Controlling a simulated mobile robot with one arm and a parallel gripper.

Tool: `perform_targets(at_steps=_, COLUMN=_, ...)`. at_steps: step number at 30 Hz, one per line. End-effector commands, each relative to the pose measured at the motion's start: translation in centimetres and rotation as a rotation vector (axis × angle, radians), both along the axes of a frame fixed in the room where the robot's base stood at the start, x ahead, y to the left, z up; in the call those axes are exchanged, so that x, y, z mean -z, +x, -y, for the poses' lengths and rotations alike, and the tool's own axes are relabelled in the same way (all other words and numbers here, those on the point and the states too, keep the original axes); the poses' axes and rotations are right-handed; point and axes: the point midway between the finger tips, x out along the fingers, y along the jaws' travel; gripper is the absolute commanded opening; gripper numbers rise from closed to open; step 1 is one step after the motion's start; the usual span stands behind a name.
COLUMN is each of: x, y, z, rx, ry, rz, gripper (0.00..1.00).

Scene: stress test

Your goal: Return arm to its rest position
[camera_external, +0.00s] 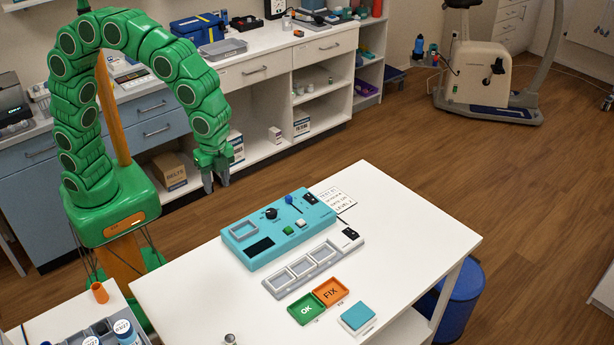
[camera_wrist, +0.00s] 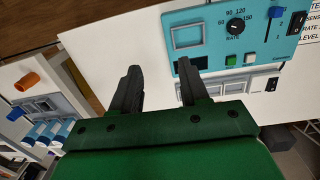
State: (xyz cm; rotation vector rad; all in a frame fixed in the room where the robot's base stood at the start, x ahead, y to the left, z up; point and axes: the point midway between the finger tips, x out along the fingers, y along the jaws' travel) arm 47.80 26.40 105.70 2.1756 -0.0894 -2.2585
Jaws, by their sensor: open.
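My green arm arches up from its base and comes down at the far edge of the white table (camera_external: 190,290). My gripper (camera_external: 219,178) hangs near that edge, pointing down, apart from everything on the table. In the wrist view my gripper (camera_wrist: 158,78) shows two dark fingers spread apart with nothing between them. A turquoise control box (camera_external: 262,255) with a dial, a blue-topped lever and small buttons lies on the table, right of and nearer than my gripper. It also shows in the wrist view (camera_wrist: 212,62).
A grey tray with several compartments (camera_external: 333,240), a green OK tile (camera_external: 305,309), an orange FIX tile (camera_external: 331,290) and a teal block (camera_external: 358,315) lie on the table. A small cylinder (camera_external: 230,339) stands at the front edge. A blue stool (camera_external: 461,300) stands at right; cabinets line the wall behind.

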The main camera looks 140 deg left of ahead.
Motion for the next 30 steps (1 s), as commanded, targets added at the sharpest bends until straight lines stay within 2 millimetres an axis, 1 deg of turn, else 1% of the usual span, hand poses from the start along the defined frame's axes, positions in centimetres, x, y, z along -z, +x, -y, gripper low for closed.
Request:
perform_targets(at_steps=1, x=-0.8, y=-0.4, z=1.7, rx=0.006, ry=0.003, rz=0.001, gripper=0.45)
perform_targets(at_steps=3, x=-1.3, y=-1.1, z=3.7, rx=0.008, ry=0.001, rz=-0.006, gripper=0.45)
perform_targets(at_steps=8, x=-2.6, y=-3.1, z=8.1, rx=0.011, ry=0.002, rz=-0.019, gripper=0.45)
perform_targets(at_steps=12, x=-3.5, y=-5.4, z=11.7, rx=0.013, ry=0.002, rz=-0.033, gripper=0.45)
perform_targets(at_steps=17, x=-4.3, y=-8.2, z=15.4, rx=0.011, ry=0.006, rz=-0.047, gripper=0.45)
perform_targets(at_steps=21, x=-4.6, y=-11.0, z=18.2, rx=0.008, ry=0.01, rz=-0.062, gripper=0.45)
perform_targets(at_steps=23, x=-4.8, y=-12.2, z=19.3, rx=0.005, ry=0.012, rz=-0.066, gripper=0.45)
perform_targets(at_steps=27, x=-4.9, y=-15.3, z=21.6, rx=0.0, ry=0.019, rz=-0.08, gripper=0.45)
perform_targets(at_steps=30, x=-4.8, y=-17.4, z=23.0, rx=-0.005, ry=0.025, rz=-0.089, gripper=0.45)
